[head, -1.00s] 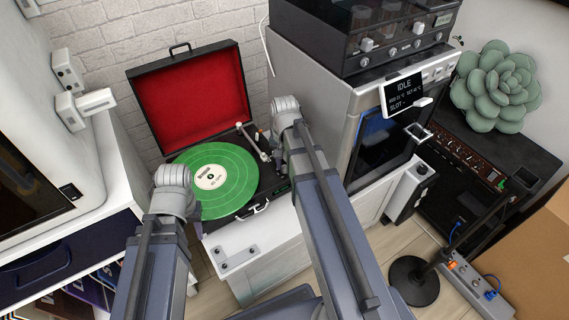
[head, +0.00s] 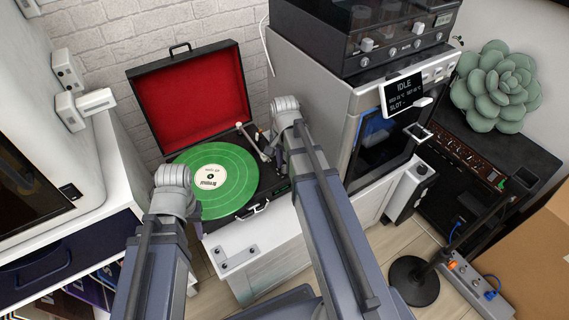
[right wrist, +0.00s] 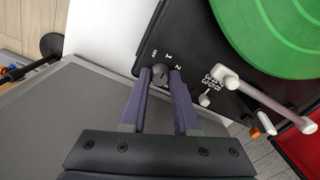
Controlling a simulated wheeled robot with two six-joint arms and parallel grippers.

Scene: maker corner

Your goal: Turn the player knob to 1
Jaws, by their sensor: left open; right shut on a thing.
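The record player (head: 262,203) stands open on a white cabinet, with a green record (head: 238,170) on it. In the right wrist view its small dark knob (right wrist: 160,75) sits near a corner of the black deck, with off, 1 and 2 marked around it. My right gripper (right wrist: 161,78) is shut on the knob, one finger on each side. I cannot clearly read which mark the knob points to. In the head view my right arm hides the knob. My left arm (head: 173,185) reaches in front of the player's left side; its gripper fingers are hidden, the jaws open.
The tone arm (right wrist: 270,105) and a small white lever (right wrist: 204,100) lie right of the knob. The red-lined lid (head: 195,100) stands up behind. An oven-like machine (head: 300,60) with an IDLE screen (head: 403,92) is close on the right.

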